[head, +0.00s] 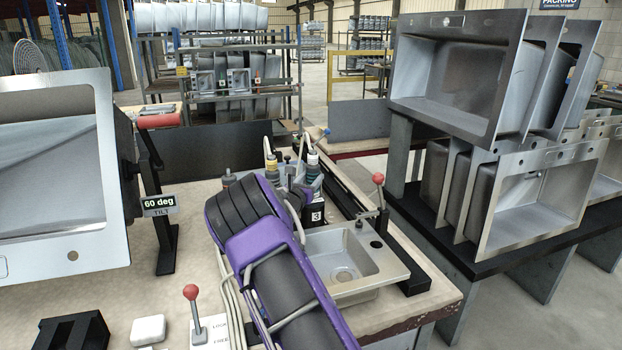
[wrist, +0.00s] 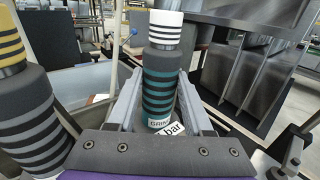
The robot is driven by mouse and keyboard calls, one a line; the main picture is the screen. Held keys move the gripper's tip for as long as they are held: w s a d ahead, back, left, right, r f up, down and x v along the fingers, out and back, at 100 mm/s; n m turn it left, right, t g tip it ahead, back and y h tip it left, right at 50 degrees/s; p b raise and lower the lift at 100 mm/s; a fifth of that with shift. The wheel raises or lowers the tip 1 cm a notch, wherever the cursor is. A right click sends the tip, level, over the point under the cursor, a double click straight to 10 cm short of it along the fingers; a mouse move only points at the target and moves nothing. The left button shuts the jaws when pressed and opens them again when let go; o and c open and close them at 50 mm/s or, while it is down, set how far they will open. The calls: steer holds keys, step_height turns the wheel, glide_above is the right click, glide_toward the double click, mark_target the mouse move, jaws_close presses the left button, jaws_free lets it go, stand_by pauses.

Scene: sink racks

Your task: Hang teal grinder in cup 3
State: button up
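The teal grinder (wrist: 160,88) is a dark upright cylinder with teal bands and a white, black-striped cap. In the wrist view it stands between the two grey fingers of my gripper (wrist: 161,80), which lie close against both its sides. In the head view a pale-capped grinder (head: 313,168) shows beside my gripper (head: 296,172), above a black block marked 3 (head: 317,214). The cup opening is hidden, so I cannot tell if the grinder is inside it.
A yellow-capped grinder (wrist: 28,105) stands close at left, and hoses run nearby. A small steel sink (head: 345,262) and a red-knobbed lever (head: 379,186) are at right. A large tilted sink (head: 62,262) is at left. Stacked sinks (head: 545,188) fill the right rack.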

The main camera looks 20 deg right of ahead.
steer(key=o, duration=0.5)
steer(key=shift+r, duration=0.2)
steer(key=shift+c, duration=0.2)
steer(key=shift+o, duration=0.4)
steer(key=shift+f, duration=0.3)
steer(key=p+v, duration=0.1)
steer(key=v, duration=1.6)
steer(key=shift+s+r, duration=0.25)
steer(key=shift+r, duration=0.05)
steer(key=shift+a, duration=0.15)
